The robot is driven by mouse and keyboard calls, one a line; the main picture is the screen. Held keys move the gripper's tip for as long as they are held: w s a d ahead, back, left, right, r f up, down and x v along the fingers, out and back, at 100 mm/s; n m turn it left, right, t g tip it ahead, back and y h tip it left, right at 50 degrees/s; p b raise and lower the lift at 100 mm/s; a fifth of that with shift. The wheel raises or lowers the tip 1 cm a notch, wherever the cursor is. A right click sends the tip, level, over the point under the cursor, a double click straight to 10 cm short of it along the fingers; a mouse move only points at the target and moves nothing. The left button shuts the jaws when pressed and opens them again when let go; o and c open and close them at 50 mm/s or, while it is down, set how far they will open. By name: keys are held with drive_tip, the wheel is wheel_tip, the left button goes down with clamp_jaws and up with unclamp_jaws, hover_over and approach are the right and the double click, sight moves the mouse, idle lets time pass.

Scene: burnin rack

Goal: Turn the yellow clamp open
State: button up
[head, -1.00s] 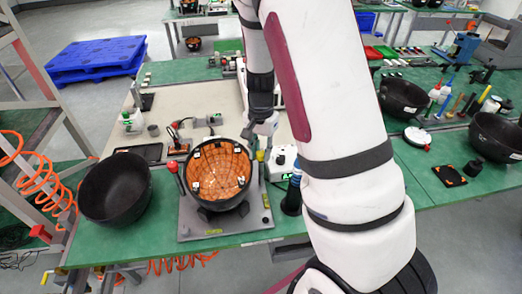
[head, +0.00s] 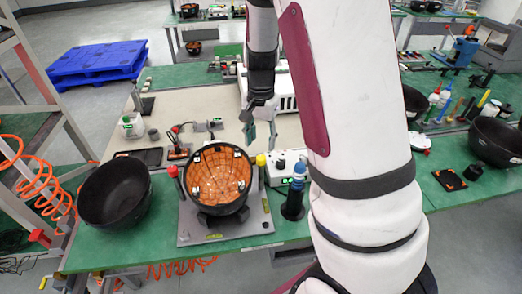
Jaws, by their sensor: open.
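The yellow clamp (head: 261,160) shows as a yellow-topped handle standing on the right side of a grey fixture plate (head: 250,222). A black bowl with an orange, segmented inside (head: 218,174) sits on this plate, and a red-topped clamp (head: 173,171) stands at its left. My gripper (head: 261,138) is open and empty, pointing down, just above and behind the yellow clamp in the picture. I see a gap between the fingers and the yellow knob, but cannot tell its depth. The clamp's lower part is partly hidden by the bowl.
An empty black bowl (head: 115,192) is at the left. A phone-like black tray (head: 140,156) and small tools lie behind on the beige mat.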

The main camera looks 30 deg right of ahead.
sight(261, 157)
drive_tip(key=shift+r, duration=2.8)
drive_tip(key=s+a+r+n+t, duration=0.2)
drive_tip(key=s+a+r+n, duration=0.4)
drive_tip(key=s, duration=0.4)
drive_tip(key=s+a+r+n+t, duration=0.3)
drive_tip(key=s+a+r+n, duration=0.3)
drive_tip(key=s+r, duration=0.3)
drive_tip(key=shift+s+a+r+t, duration=0.15)
drive_tip(key=shift+s+r+t, duration=0.05)
drive_tip(key=shift+s+t, duration=0.15)
